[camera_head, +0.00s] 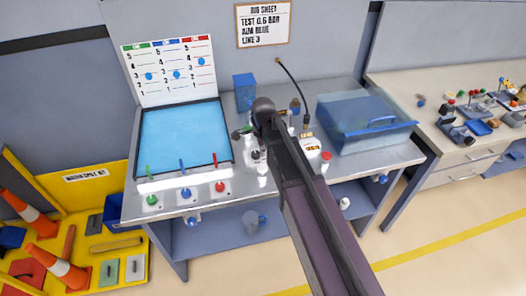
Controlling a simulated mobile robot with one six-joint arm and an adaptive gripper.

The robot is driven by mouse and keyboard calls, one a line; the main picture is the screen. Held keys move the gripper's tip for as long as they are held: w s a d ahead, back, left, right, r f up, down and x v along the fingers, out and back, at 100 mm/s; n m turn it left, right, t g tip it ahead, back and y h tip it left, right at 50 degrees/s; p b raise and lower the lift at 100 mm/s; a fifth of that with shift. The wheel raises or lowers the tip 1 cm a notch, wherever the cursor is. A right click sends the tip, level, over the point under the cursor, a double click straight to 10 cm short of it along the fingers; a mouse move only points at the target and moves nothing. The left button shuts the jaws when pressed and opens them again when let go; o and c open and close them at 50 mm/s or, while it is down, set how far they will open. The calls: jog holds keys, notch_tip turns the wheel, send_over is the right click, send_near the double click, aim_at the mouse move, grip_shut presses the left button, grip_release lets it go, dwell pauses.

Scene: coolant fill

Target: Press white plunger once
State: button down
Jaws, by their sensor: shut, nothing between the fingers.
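My arm reaches up over the steel bench, with its wrist above the middle. My gripper (256,154) appears as a small dark shape just left of the arm, pointing down and partly hidden by it. Its fingers look shut and empty. A small white upright part (262,169), possibly the white plunger, shows at or just below the fingertips, near the bench's front. I cannot tell whether they touch. The arm covers the area to its right.
A blue tank (182,140) stands left, with green, blue and red valves (186,193) before it. A clear bluish box (366,123) stands right. A blue block (244,92) and hanging black hose (294,86) are behind. A red-capped part (326,156) is right of my arm.

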jog(key=shift+r+p, duration=2.05)
jog(key=shift+r, duration=0.3)
jog(key=s+d+f+n+b, duration=0.2)
jog(key=s+d+n, duration=0.4)
jog(key=d, duration=0.3)
jog(key=s+d+f+n+b, duration=0.3)
jog(key=s+d+n, duration=0.4)
jog(key=d, duration=0.3)
jog(key=shift+s+d+f+n, duration=0.15)
jog(key=shift+s+f+n, duration=0.1)
jog(key=shift+n, duration=0.65)
